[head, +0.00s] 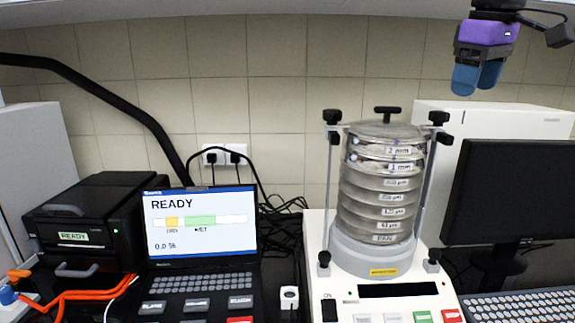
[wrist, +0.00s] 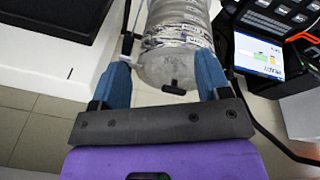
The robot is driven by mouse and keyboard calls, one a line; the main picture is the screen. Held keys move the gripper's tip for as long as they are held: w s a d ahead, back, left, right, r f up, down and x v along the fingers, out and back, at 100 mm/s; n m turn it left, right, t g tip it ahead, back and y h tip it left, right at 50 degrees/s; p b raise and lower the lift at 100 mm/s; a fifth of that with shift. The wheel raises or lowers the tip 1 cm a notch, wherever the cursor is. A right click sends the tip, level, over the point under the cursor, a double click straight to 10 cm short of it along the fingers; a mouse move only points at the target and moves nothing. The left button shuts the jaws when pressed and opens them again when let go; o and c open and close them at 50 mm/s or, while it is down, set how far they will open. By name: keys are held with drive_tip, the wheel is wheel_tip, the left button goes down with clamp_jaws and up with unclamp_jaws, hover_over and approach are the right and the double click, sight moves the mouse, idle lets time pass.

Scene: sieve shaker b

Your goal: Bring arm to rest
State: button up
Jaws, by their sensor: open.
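My gripper (head: 477,77) hangs at the upper right of the head view, with a purple body and blue fingers pointing down. It is above and to the right of the sieve stack and apart from everything. In the wrist view its two blue fingers (wrist: 163,85) are spread with nothing held between them; the sieve stack (wrist: 175,45) shows beyond them. In the head view the sieve stack (head: 382,185) stands upright on the white shaker base (head: 385,298), under a lid with a black knob and between clamp rods.
A laptop (head: 200,223) reading READY and a black printer-like device (head: 85,230) stand left. A dark monitor (head: 512,195), a keyboard (head: 520,305) and a white cabinet (head: 450,125) are right. Cables (head: 283,215) run behind. Free air surrounds my gripper, with the tiled wall behind.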

drive_tip(key=s+a+f+m+t, duration=0.1)
drive_tip(key=s+f+m+t, duration=0.2)
drive_tip(key=s+f, duration=1.3)
drive_tip(key=s+m, duration=0.3)
drive_tip(key=s, duration=0.1)
drive_tip(key=shift+s+a+f, duration=0.2)
drive_tip(key=shift+a+f, duration=0.1)
drive_tip(key=shift+a, duration=0.05)
